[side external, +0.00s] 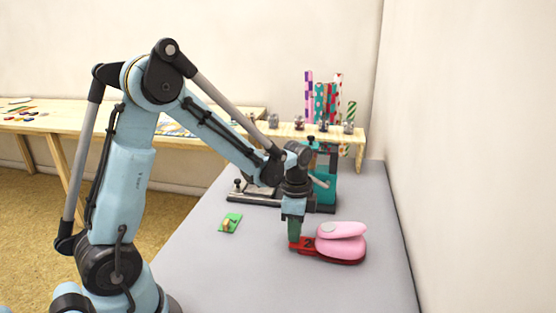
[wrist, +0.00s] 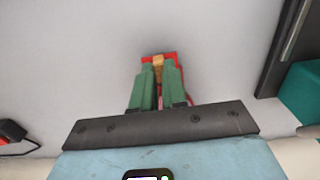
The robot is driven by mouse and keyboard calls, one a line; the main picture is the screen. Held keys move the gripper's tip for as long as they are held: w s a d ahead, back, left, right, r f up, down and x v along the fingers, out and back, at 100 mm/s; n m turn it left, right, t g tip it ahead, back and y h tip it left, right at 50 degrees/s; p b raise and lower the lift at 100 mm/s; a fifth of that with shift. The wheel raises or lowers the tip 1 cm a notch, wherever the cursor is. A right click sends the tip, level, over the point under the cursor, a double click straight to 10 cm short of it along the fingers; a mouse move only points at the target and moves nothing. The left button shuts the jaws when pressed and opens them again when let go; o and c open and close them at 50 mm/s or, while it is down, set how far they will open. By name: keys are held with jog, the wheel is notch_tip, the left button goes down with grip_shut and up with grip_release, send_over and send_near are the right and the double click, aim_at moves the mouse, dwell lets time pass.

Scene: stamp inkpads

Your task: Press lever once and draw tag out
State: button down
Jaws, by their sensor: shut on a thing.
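The pink punch (side external: 340,247), with its pink lever (side external: 342,230) on top and a dark red base, stands on the grey table. A red tag marked 2 (side external: 307,244) lies at the left end of the punch, next to its base; I cannot tell if it is still inside. My gripper (side external: 294,243) points down over the tag's left end. In the wrist view, its green fingers (wrist: 158,76) are closed around a small tan knob (wrist: 158,62) on the red tag (wrist: 173,56). The punch is mostly hidden there by my gripper.
A green tag (side external: 230,222) with a yellowish knob lies flat to the left. A teal press (side external: 322,180) and a black-framed device (side external: 257,192) stand behind. A wooden shelf (side external: 310,133) holds patterned rolls and jars. The front of the table is clear; a wall borders the right.

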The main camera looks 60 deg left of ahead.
jog(key=shift+s+a, duration=1.5)
jog(key=shift+s, duration=0.05)
notch_tip(320, 180, up, 6)
dwell(0.5)
